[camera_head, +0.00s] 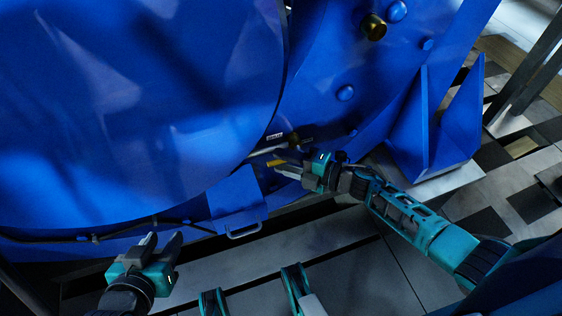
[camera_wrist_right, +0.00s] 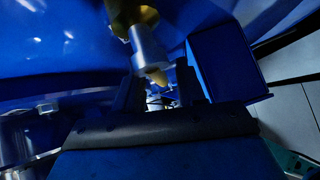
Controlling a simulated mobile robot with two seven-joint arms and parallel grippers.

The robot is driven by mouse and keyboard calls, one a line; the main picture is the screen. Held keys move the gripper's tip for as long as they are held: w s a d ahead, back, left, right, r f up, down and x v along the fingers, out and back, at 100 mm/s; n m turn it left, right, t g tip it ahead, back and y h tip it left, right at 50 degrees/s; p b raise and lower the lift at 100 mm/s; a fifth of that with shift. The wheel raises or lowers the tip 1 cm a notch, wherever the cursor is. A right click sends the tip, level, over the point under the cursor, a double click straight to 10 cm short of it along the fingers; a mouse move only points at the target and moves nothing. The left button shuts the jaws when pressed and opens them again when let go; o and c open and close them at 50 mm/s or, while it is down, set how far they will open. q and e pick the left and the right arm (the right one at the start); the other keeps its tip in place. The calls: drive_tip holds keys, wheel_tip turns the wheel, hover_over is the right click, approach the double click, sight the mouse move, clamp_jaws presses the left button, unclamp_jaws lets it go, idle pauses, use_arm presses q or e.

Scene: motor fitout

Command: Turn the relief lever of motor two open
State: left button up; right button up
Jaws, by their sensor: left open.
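The large blue motor (camera_head: 140,90) fills the upper left of the head view. A small yellow lever (camera_head: 275,163) sits low on it, beside a white label and a dark fitting. My right gripper (camera_head: 284,163) is at this lever, its fingers partly covering the fitting. In the right wrist view, the right gripper (camera_wrist_right: 158,92) has its dark fingers apart. A silver stem (camera_wrist_right: 147,50) with a yellow tip shows between or just beyond them; contact cannot be told. My left gripper (camera_head: 162,246) is open and empty at lower left, below the motor.
A brass fitting (camera_head: 373,27) sticks out of the blue housing at top right. A blue bracket with a handle (camera_head: 244,231) juts out below the lever. A blue support foot (camera_head: 435,140) stands to the right.

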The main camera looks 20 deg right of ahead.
drive_tip(key=shift+w+a, duration=0.4)
drive_tip(key=shift+a, duration=0.05)
clamp_jaws()
idle(0.4)
